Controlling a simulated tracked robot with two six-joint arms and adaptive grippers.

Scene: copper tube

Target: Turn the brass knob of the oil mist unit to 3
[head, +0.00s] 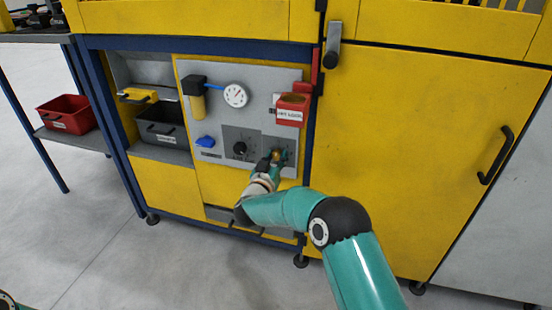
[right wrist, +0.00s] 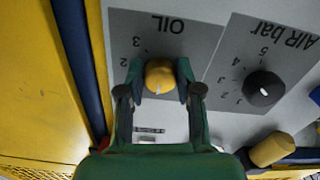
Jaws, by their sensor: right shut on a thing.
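The brass knob (right wrist: 160,74) sits on a grey plate marked OIL (right wrist: 180,45), which appears upside down in the right wrist view. A small light mark shows on the knob's lower edge in that view. Numbers such as 2 and 3 are printed left of and above the knob; others are hidden by my fingers. My right gripper (right wrist: 160,82) is shut on the knob, one finger on each side. In the head view the knob (head: 277,154) shows small at the tip of my right gripper (head: 275,159). My left gripper is out of view.
A black knob (right wrist: 264,88) on the AIR bar plate (right wrist: 265,50) is close beside the OIL plate. Above in the head view are a gauge (head: 235,96) and a red box (head: 292,109). A blue part (head: 205,141) sits to the left on the panel.

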